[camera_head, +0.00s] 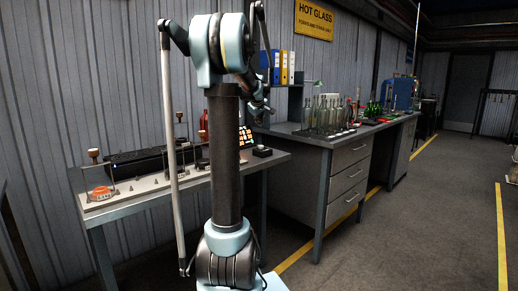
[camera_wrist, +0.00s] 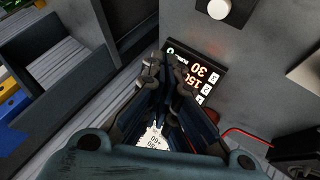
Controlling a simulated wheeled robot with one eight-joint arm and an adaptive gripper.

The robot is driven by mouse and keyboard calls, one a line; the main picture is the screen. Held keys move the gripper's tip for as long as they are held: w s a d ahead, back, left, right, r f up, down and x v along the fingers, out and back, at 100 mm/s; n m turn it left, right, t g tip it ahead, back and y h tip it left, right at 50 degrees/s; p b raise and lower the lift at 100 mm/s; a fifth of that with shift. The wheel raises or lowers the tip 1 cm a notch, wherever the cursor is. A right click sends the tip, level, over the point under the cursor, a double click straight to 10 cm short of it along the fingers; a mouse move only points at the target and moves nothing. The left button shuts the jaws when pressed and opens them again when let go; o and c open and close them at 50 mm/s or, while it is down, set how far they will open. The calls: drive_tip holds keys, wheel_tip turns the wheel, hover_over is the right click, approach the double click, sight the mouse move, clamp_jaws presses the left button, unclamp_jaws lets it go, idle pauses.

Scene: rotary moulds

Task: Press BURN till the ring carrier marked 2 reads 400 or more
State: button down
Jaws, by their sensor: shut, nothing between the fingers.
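In the wrist view my gripper (camera_wrist: 158,72) is shut and empty, its tips in front of the near edge of a dark display panel (camera_wrist: 205,72). The panel shows lit orange and white digits, among them 30 and 150, upside down, and small lettering that seems to read BURN. The fingers cover part of it; I cannot tell whether they touch it. A pale scale (camera_wrist: 152,138) shows between the fingers. In the head view an orange ring piece (camera_head: 102,193) sits on the bench at left under a wooden-knobbed post. No carrier's 2 mark is legible.
A small black box (camera_head: 262,151) sits at the bench's right. A desk with bottles (camera_head: 325,115) stands further right. A white round knob (camera_wrist: 218,9) shows in the wrist view.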

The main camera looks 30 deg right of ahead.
drive_tip(key=shift+f, duration=4.45)
drive_tip(key=shift+s+f, duration=0.1)
drive_tip(key=shift+f, duration=0.25)
drive_tip(key=shift+f, duration=0.4)
drive_tip(key=shift+r, duration=0.85)
drive_tip(key=shift+r, duration=2.5)
